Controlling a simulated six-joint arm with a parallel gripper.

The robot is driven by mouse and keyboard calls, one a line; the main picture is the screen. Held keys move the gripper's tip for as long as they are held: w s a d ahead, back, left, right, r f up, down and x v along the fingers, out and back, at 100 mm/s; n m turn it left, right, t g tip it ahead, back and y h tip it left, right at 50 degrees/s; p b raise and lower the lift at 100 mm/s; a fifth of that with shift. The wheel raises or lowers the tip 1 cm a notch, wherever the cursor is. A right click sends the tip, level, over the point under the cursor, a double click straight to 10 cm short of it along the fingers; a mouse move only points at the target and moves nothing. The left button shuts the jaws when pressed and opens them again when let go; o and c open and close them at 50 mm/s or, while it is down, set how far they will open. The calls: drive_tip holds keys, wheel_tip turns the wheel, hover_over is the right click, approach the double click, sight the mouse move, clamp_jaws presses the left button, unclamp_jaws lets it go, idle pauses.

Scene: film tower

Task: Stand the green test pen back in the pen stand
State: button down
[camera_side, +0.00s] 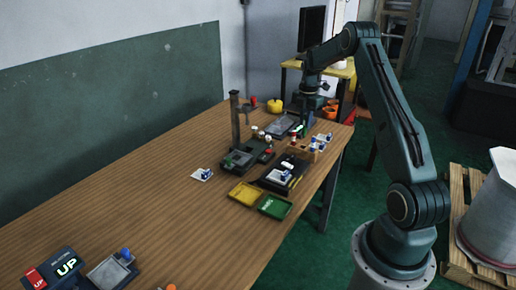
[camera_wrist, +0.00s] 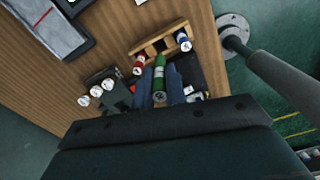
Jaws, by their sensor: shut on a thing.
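The green test pen (camera_wrist: 160,82) is held between the two dark fingers of my gripper (camera_wrist: 160,90) in the wrist view, with its white-banded end towards the camera. My gripper (camera_side: 303,122) shows small in the side view, above the table and behind the pen stand (camera_side: 302,151). The wooden pen stand (camera_wrist: 150,45) lies beyond the fingers in the wrist view. A red pen (camera_wrist: 139,64) stands at its left and a blue pen (camera_wrist: 183,41) at its right, with a gap between. The green pen appears apart from the stand.
A dark device with several white-topped knobs (camera_wrist: 97,92) lies left of the fingers. A grey-topped tray (camera_wrist: 50,22) is farther left. In the side view, a yellow tray (camera_side: 244,194) and green tray (camera_side: 274,207) lie near the table's front edge.

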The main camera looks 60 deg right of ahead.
sight(304, 133)
drive_tip(key=shift+f, duration=0.1)
drive_tip(key=shift+f, duration=1.4)
drive_tip(key=shift+f, duration=1.95)
idle(1.2)
drive_tip(key=c, duration=1.3)
unclamp_jaws()
drive_tip(key=shift+c, duration=0.2)
drive_tip(key=shift+o, duration=0.4)
drive_tip(key=o, duration=0.5)
drive_tip(key=shift+c, duration=0.2)
drive_tip(key=shift+r, duration=0.2)
